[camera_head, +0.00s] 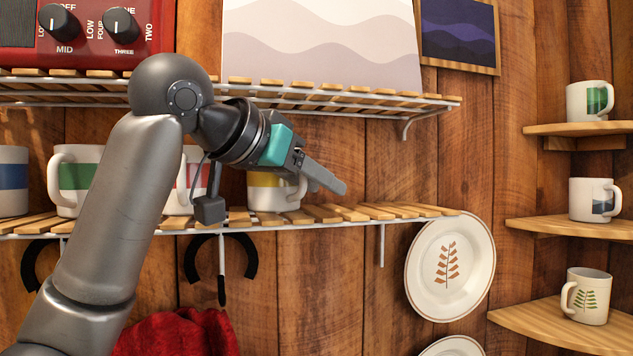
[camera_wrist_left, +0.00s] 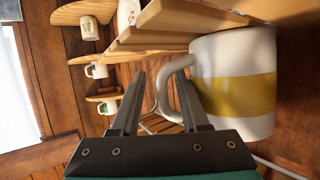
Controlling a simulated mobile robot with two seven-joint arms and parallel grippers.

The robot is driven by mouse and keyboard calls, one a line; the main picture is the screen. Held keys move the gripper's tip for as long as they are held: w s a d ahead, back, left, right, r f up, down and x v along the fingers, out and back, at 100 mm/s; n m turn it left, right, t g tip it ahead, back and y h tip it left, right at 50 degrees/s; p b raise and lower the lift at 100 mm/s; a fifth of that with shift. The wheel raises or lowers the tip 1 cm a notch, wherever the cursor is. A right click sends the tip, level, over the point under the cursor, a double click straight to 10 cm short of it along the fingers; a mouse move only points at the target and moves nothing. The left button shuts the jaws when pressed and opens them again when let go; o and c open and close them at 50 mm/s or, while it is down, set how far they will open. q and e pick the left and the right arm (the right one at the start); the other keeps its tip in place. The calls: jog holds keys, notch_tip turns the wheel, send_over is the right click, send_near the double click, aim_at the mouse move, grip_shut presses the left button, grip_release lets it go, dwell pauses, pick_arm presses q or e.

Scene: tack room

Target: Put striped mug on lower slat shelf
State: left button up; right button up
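The white mug with a yellow stripe (camera_head: 272,191) stands upright on the lower slat shelf (camera_head: 345,213), toward its right part. It shows large at the right of the left wrist view (camera_wrist_left: 236,85), with its handle to the left. My left gripper (camera_head: 325,180) is beside the mug in the head view, partly covering it. In the wrist view its two fingers (camera_wrist_left: 158,74) are apart, with the handle's outer curve seen between them and a gap to the left finger. I cannot tell whether a finger touches the handle. My right gripper is not in view.
White mugs with blue (camera_head: 12,180), green (camera_head: 75,178) and red (camera_head: 187,182) stripes stand left on the same shelf. An upper slat shelf (camera_head: 350,97) hangs above. Black hooks and a red cloth (camera_head: 180,335) are below. Corner shelves (camera_head: 560,228) hold more mugs. The lower shelf's right end is free.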

pick_arm(q)
jog(key=shift+w, duration=0.1)
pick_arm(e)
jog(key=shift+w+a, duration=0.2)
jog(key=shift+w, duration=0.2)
pick_arm(q)
jog(key=shift+r, duration=0.15)
jog(key=shift+s+a+r, duration=0.1)
jog(key=shift+s+a, duration=0.15)
jog(key=shift+s, duration=0.05)
jog(key=b+v, duration=0.3)
jog(key=v, duration=0.8)
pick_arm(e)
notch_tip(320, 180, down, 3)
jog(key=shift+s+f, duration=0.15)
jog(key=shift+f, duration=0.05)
pick_arm(q)
jog(key=shift+s, duration=0.1)
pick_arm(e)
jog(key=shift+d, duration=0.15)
